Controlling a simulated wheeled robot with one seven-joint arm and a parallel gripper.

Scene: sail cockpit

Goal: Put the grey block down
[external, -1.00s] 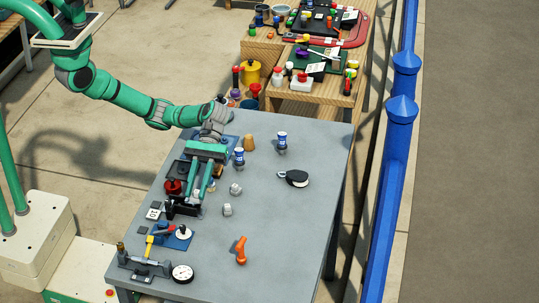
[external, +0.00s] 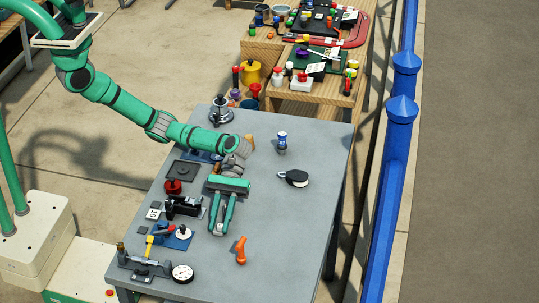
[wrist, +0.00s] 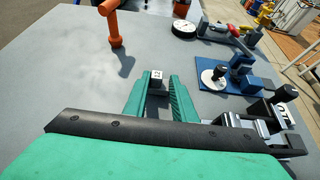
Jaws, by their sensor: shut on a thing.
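My gripper (external: 220,229) reaches down over the middle of the grey table (external: 285,225), its two green fingers pointing toward the near side. In the wrist view my gripper (wrist: 158,82) is shut on a small grey block (wrist: 157,77) with a pale, dark-marked face, held between the fingertips. I cannot tell whether the block touches the table or hangs just above it. In the external view the gripper hides the spot where the small grey blocks stood.
An orange handle (external: 241,250) stands close on the right, and it also shows in the wrist view (wrist: 115,27). A black fixture (external: 183,208) and a blue plate (external: 180,240) lie on the left. A black pulley (external: 293,178) and a blue-white can (external: 282,141) lie right.

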